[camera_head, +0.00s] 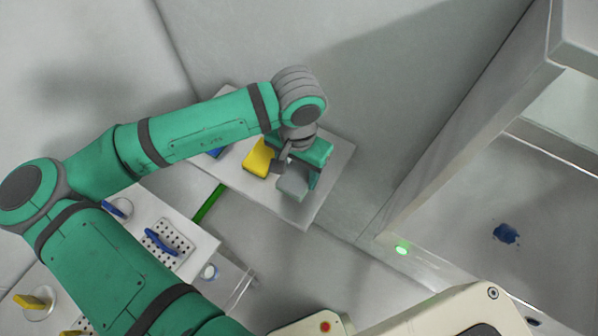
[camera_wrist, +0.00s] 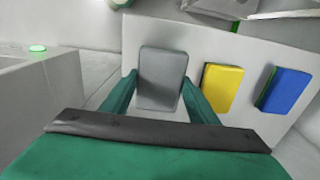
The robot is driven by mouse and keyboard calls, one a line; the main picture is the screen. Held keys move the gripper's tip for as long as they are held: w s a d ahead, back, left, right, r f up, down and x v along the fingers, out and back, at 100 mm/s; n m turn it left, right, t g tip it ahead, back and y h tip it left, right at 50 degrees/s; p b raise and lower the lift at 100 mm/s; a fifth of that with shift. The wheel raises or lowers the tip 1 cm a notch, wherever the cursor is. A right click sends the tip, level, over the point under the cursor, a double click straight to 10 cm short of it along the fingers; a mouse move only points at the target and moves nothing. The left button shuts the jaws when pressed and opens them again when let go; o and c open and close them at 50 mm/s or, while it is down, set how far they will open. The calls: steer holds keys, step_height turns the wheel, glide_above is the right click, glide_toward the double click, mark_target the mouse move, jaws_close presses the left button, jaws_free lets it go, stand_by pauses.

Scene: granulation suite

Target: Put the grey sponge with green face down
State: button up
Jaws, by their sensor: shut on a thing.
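The grey sponge (camera_wrist: 162,78) is between the two fingers of my gripper (camera_wrist: 160,98) in the wrist view, with its grey face toward the camera. Its green face is not visible there. In the head view the grey sponge (camera_head: 292,187) shows at my gripper (camera_head: 297,172), over the right end of a white shelf or table (camera_head: 318,200). My gripper is shut on it. I cannot tell whether the sponge touches the white surface.
A yellow sponge (camera_head: 258,157) lies just left of my gripper, with a blue sponge (camera_wrist: 285,90) beyond it. A lower white table (camera_head: 196,235) holds a perforated rack (camera_head: 168,243) with a blue item. A grey cabinet (camera_head: 470,150) stands at the right.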

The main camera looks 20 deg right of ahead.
mark_target(298, 173)
steer(key=shift+w+f, duration=0.25)
steer(key=shift+f, duration=1.35)
steer(key=shift+s+d+f, duration=0.1)
steer(key=shift+s, duration=0.1)
steer(key=shift+f, duration=0.15)
steer(key=o, duration=0.9)
steer(key=shift+o, duration=0.2)
step_height(298, 173, up, 12)
steer(key=shift+r, duration=0.2)
